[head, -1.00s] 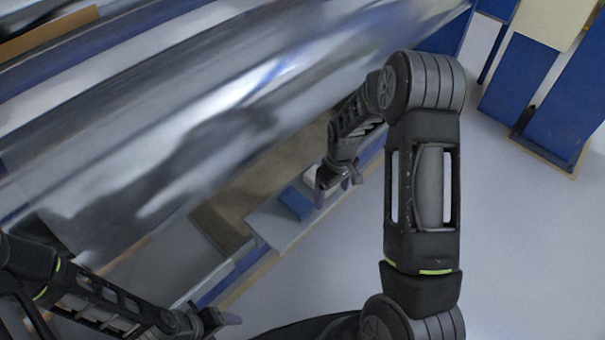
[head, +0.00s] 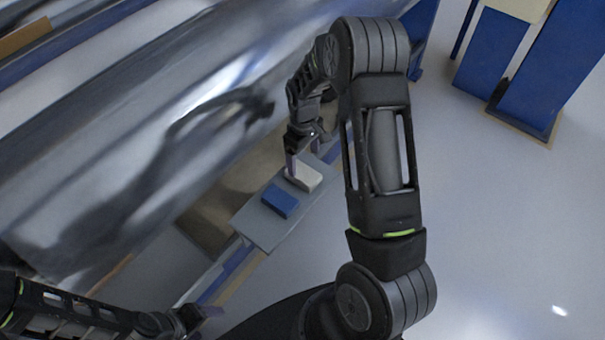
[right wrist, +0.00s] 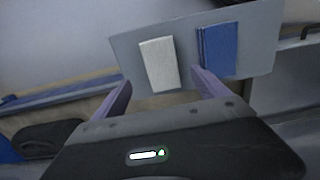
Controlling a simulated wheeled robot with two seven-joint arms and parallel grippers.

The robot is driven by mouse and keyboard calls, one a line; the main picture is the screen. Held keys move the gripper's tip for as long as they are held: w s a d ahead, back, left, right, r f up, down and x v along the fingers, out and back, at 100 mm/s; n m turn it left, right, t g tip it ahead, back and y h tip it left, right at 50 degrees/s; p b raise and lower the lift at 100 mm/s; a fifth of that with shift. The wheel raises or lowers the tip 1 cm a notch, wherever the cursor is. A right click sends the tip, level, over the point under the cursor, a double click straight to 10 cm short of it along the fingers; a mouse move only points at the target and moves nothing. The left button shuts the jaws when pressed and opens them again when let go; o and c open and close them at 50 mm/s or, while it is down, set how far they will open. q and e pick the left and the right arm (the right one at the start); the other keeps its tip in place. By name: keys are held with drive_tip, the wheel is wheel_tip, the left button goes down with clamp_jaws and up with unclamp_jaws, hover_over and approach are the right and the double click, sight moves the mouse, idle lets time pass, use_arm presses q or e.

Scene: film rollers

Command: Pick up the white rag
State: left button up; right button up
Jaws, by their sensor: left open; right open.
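The white rag (head: 307,177) is a small folded block on a grey shelf plate (head: 262,232), beside a blue rag (head: 281,201). In the right wrist view the white rag (right wrist: 159,64) lies ahead of the fingers, left of the blue one (right wrist: 216,50). My right gripper (head: 303,160) is open, right by the white rag; in the wrist view its purple fingers (right wrist: 160,88) are spread, with nothing between them. My left gripper (head: 200,314) is at the lower left in the head view, away from the rags, and open.
A large shiny metal roller (head: 150,130) fills the left, close beside the plate and my right arm. Blue panels (head: 555,65) stand at the upper right. The grey floor (head: 480,220) at the right is clear.

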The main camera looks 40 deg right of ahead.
sight(304, 172)
drive_tip(key=shift+f, duration=1)
drive_tip(key=shift+f, duration=0.1)
wheel_tip(304, 172, down, 5)
drive_tip(key=shift+s, duration=0.1)
drive_tip(key=shift+c, duration=0.4)
drive_tip(key=c, duration=1.4)
